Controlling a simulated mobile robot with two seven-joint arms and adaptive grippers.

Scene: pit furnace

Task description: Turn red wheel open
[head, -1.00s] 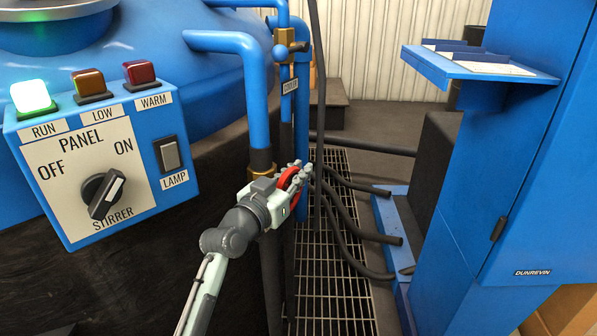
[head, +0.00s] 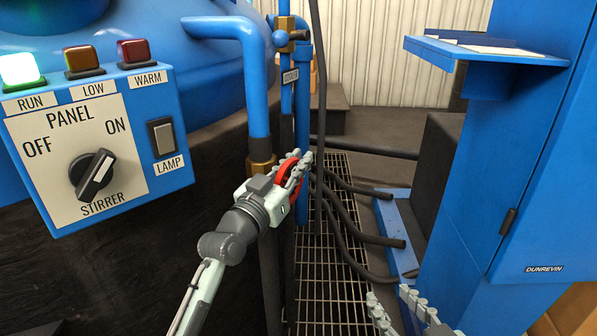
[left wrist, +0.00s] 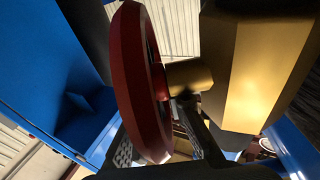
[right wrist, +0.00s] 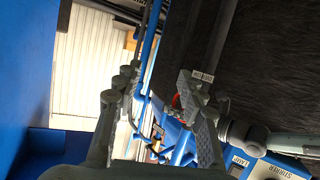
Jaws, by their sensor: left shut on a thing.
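The red wheel (head: 284,195) sits at the brass valve on the blue pipe, in the middle of the head view. My left gripper (head: 296,173) is shut on the wheel and partly covers it. In the left wrist view the wheel (left wrist: 137,80) stands nearly edge-on, joined by a short brass stem to the brass valve body (left wrist: 262,65). The finger pads show on both sides of the wheel's lower rim. My right gripper (head: 390,294) is open and empty at the lower right of the head view. Its spread fingers also show in the right wrist view (right wrist: 158,83).
A control panel (head: 125,185) with a stirrer knob and lamp switch is at the left. A blue cabinet (head: 480,200) with a shelf (head: 480,54) stands at the right. Dark hoses (head: 352,232) run over the floor grating (head: 330,290) between them.

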